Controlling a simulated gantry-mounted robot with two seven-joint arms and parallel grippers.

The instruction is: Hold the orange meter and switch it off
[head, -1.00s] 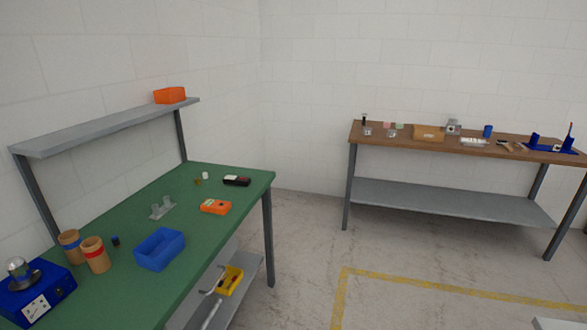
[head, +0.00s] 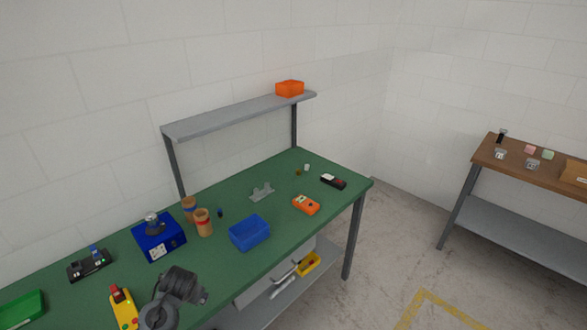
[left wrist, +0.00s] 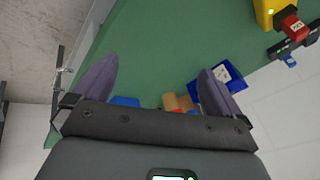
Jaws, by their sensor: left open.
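In the head view part of my arm (head: 180,290) shows at the bottom, well left of the meter. The meter is not visible in the left wrist view. My right gripper is in neither view.
Two brown jars (head: 203,222), a blue instrument (head: 159,238) and a yellow device (head: 123,308) stand further left. A shelf (head: 235,117) runs above the back edge.

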